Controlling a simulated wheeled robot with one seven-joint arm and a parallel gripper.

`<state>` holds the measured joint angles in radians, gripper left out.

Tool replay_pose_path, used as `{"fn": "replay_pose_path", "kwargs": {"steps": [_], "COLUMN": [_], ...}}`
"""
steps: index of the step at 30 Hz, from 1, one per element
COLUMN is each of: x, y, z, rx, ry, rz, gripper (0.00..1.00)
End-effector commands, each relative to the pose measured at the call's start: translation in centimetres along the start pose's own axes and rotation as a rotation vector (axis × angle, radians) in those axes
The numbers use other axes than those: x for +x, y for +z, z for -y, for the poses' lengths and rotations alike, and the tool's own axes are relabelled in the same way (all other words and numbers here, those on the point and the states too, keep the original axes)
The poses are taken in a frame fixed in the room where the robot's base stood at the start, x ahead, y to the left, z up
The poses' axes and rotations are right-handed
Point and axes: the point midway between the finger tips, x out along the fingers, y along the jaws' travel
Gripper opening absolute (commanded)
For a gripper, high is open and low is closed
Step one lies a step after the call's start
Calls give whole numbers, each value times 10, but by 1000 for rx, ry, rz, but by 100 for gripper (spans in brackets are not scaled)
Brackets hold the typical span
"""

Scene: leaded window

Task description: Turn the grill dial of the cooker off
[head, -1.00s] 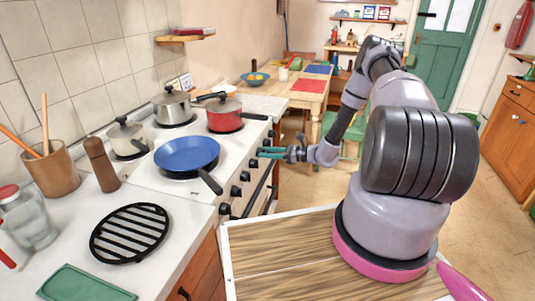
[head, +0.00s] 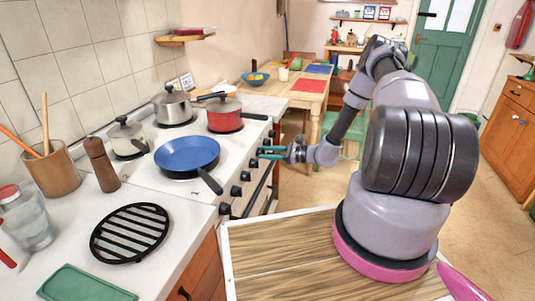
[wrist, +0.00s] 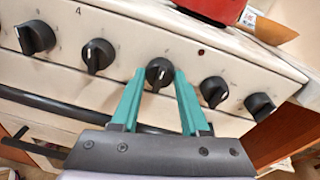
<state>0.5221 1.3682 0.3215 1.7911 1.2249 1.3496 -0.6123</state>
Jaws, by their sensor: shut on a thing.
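The white cooker (head: 205,180) has a row of black dials along its front panel. In the wrist view, my gripper (wrist: 160,82) has its teal fingers on either side of the middle visible dial (wrist: 159,70) and is shut on it. This dial has a pale mark near its upper part. I cannot read a label that says which dial is the grill's. In the head view, my gripper (head: 268,153) is at the front panel, and its fingers hide the dial between them. Other dials stand to the left (wrist: 97,55) and right (wrist: 213,91) of it.
A blue pan (head: 187,152), a red pot (head: 225,114) and steel pots stand on the hob. The pan's handle reaches toward the front edge. A dark oven handle (wrist: 60,106) runs below the dials. Open floor lies right of the cooker.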

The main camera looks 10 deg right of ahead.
Motion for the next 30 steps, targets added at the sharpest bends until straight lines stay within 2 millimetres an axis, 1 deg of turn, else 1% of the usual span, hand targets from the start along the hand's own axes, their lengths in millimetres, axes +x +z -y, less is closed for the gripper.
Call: {"fn": "replay_pose_path", "kwargs": {"steps": [1, 2, 3, 12, 16, 20, 27, 30], "x": [-1, -1, -1, -1, -9, -31, -80, -94], "y": [-2, -2, -2, -1, -1, -1, -1, -1], "z": [-1, -1, -1, 0, 1, 0, 1, 0], "rx": [0, 0, 0, 1, 1, 3, 1, 1], "ry": [2, 2, 1, 0, -2, -3, -3, -3], "rz": [-4, -4, -4, -1, -2, -2, -3, -3], "gripper": [49, 60, 75, 75, 75, 75, 75, 75]}}
